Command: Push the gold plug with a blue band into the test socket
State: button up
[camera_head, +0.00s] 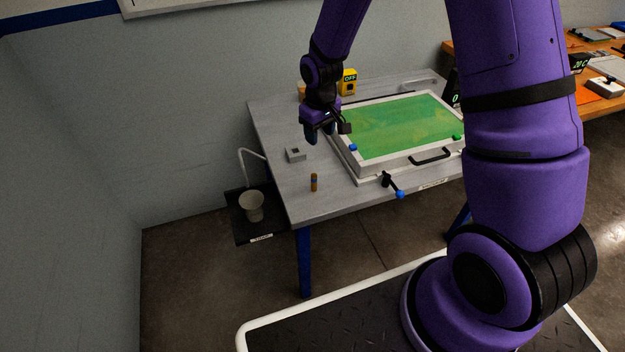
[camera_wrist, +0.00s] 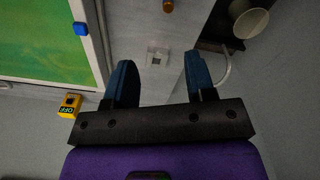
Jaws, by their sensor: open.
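The gold plug with a blue band (camera_head: 314,182) stands upright near the front left edge of the table. Its end also shows at the top of the wrist view (camera_wrist: 168,6). The test socket (camera_head: 295,154) is a small pale block with a dark opening, behind the plug on the table. In the wrist view the socket (camera_wrist: 157,58) lies beyond the fingertips, between them as seen. My gripper (camera_head: 318,135) is open and empty above the table, between the socket and the bath. Its two blue fingers (camera_wrist: 160,72) are spread wide.
The bath with green contents (camera_head: 405,125) fills the table's middle; a blue-knobbed lever (camera_head: 400,194) sticks out at its front. A yellow box reading OFF (camera_head: 348,82) stands behind. A pale cup (camera_head: 251,206) sits on a dark side shelf (camera_head: 240,232) left of the table.

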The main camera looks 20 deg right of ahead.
send_over(314, 174)
jog(key=shift+n+g, duration=0.3)
notch_tip(314, 174, down, 8)
jog(key=shift+w+a, duration=0.1)
jog(key=shift+s+f, duration=0.2)
jog(key=shift+f, duration=4.95)
jog(key=shift+c, duration=0.2)
grip_shut()
